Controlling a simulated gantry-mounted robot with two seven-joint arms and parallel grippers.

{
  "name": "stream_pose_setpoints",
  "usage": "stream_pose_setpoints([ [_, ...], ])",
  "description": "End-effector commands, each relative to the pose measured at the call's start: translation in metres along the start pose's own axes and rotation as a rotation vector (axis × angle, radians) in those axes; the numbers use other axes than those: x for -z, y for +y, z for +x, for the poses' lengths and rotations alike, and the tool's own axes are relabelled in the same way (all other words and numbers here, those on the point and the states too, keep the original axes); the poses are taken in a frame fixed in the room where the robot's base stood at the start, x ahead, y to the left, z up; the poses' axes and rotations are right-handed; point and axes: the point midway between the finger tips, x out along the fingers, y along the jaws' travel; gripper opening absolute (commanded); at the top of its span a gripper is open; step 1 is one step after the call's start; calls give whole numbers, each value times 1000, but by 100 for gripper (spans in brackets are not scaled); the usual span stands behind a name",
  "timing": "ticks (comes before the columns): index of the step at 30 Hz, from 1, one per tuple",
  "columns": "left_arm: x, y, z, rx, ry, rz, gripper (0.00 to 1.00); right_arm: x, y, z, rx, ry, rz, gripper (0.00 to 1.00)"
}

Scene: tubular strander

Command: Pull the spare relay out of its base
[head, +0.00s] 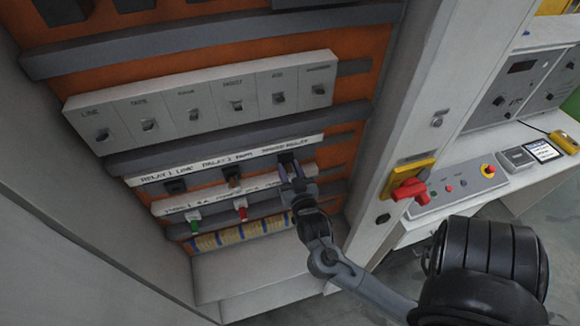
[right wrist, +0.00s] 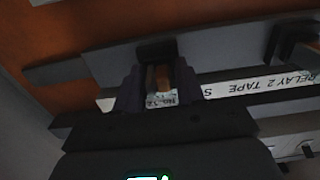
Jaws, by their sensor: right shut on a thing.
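The spare relay shows in the right wrist view as a small body with a brown-orange part (right wrist: 162,78) between my right gripper's fingers. Behind it is a dark socket block (right wrist: 156,50), which looks like its base. I cannot tell whether the relay is fully seated. In the head view my right gripper (head: 291,176) reaches the right end of the relay row, below the spare relay label, and largely hides the relay. The fingers (right wrist: 159,88) are shut on the relay from both sides. My left gripper is in neither view.
Relay 2 (head: 233,182) and relay 1 (head: 175,187) sit to the left in the same row. A row of grey breakers (head: 236,103) is above; green (head: 194,222) and red (head: 241,210) parts are below. The cabinet's right post carries a red rotary handle (head: 409,189).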

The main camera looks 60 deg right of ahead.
Motion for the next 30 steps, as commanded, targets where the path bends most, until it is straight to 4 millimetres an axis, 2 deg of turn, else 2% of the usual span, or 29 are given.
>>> stream_pose_setpoints([
  [8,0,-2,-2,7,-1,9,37,1,0,-4,1,1,1,0],
  [30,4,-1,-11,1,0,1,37,0,0,-33,0,0,1,0],
])
